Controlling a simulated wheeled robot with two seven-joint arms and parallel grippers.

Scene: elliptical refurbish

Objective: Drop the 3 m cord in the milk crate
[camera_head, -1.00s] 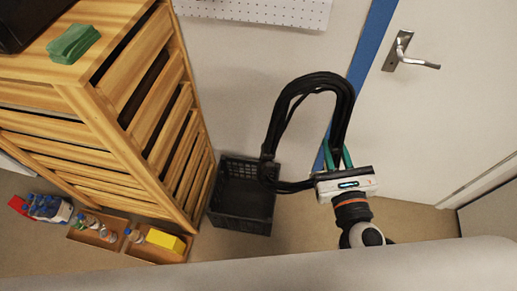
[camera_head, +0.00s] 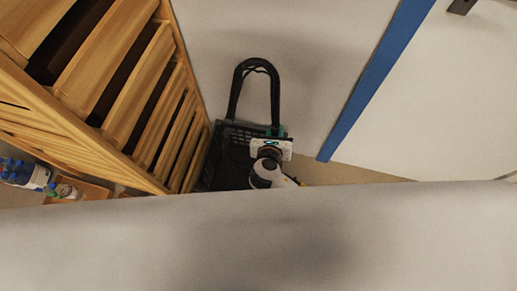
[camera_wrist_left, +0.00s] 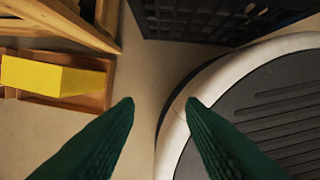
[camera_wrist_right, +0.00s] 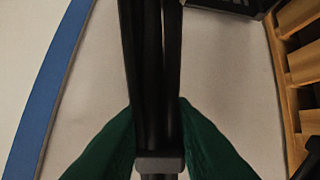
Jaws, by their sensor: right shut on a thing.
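The black looped cord (camera_head: 254,68) is held up in my right gripper (camera_head: 277,132), whose green fingers are shut on it. In the right wrist view the cord strands (camera_wrist_right: 152,70) run between the green fingers (camera_wrist_right: 158,150). The black milk crate (camera_head: 232,150) stands on the floor by the wooden shelving, partly hidden behind my right arm. The loop shows in front of the wall above the crate, and the gripper is at the crate's right side. In the left wrist view the crate's slatted wall (camera_wrist_left: 215,22) shows at the top. My left gripper (camera_wrist_left: 160,103) is open and empty.
A wooden slatted shelving unit (camera_head: 125,80) stands close on the crate's left. A light wall with a blue strip (camera_head: 375,75) is behind. Bottles (camera_head: 28,174) stand at lower left. A yellow box (camera_wrist_left: 50,76) sits in a wooden tray in the left wrist view.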

